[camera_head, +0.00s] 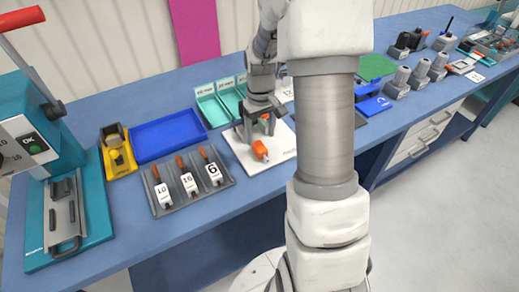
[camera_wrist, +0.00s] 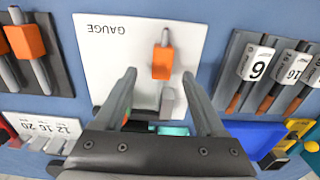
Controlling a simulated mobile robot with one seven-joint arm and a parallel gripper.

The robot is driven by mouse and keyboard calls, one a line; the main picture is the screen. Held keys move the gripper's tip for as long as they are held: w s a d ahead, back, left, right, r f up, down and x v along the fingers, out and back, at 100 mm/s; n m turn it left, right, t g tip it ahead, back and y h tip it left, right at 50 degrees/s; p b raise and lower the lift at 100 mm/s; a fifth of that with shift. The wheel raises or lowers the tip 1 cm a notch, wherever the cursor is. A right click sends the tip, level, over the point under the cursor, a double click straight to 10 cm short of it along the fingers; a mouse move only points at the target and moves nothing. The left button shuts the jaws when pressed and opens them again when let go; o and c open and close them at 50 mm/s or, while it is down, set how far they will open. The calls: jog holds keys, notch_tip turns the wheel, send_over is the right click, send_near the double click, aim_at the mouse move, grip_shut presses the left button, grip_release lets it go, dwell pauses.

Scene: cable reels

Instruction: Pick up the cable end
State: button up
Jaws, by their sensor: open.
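A white board marked GAUGE (camera_wrist: 110,60) lies on the blue bench; it also shows in the head view (camera_head: 285,150). On it lies an orange piece with a thin grey rod through it (camera_wrist: 162,62), seen in the head view as an orange block (camera_head: 261,150). It looks like the cable end, though I cannot be sure. My gripper (camera_wrist: 159,76) is open above the board, its fingers apart on either side of the line to the orange piece. In the head view my gripper (camera_head: 262,112) is behind the orange block. A grey block (camera_wrist: 167,101) shows between the fingers.
A grey rack of numbered tools (camera_head: 188,185) stands left of the board, with a blue tray (camera_head: 168,136) and yellow holder (camera_head: 118,150) beyond. Teal bins (camera_head: 212,108) stand behind. A teal press (camera_head: 90,215) is far left. My arm hides part of the bench.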

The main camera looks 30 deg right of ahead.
aim_at(260, 146)
jog(key=f, duration=0.5)
jog(key=shift+a, duration=0.2)
jog(key=shift+c, duration=0.3)
grip_shut()
